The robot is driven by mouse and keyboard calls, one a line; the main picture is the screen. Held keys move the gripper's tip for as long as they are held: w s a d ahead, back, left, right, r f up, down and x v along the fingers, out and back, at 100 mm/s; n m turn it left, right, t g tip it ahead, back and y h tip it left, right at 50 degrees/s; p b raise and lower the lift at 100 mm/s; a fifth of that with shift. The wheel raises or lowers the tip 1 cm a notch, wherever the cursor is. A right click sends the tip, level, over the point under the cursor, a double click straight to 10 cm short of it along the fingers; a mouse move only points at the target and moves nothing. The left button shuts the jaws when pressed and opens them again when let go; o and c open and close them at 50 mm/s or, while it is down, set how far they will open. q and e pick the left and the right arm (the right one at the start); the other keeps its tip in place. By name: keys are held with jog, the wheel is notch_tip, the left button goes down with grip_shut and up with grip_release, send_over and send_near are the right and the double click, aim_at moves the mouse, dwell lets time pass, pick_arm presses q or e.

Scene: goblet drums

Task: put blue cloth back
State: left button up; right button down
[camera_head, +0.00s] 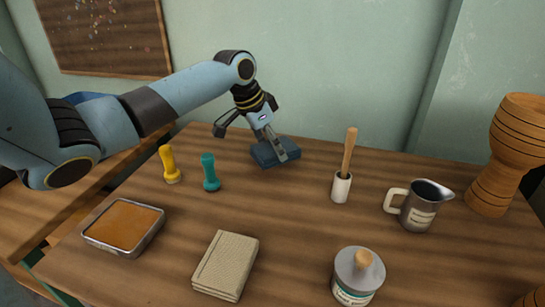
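The blue cloth (262,156) is a small folded dark-blue pad lying flat near the back of the wooden table. My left gripper (251,146) reaches in from the upper left with its fingers spread apart. One finger is in front of the cloth and hides part of it; whether it touches the cloth I cannot tell. The other finger is to the left of the cloth, in the air. My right gripper is not in view.
A yellow (170,164) and a teal pestle-like piece (210,172) stand left of the cloth. A tray (157,232), beige folded cloth (226,265), lidded jar (358,277), white holder (341,188), metal jug (418,206) and wooden drum (505,155) stand around. The table centre is clear.

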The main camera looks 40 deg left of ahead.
aim_at(269, 148)
pick_arm(q)
jog(key=shift+f+b, duration=0.3)
jog(key=shift+f, duration=1.25)
jog(key=shift+f, duration=0.1)
jog(key=o, duration=1.1)
jog(key=shift+s+r, duration=0.15)
jog(key=shift+r, duration=0.3)
jog(key=p+v, duration=0.3)
jog(key=v, duration=0.7)
jog(key=shift+a+p, duration=0.1)
jog(key=shift+p, duration=0.25)
jog(key=shift+s+r, duration=0.25)
jog(key=shift+r, duration=0.4)
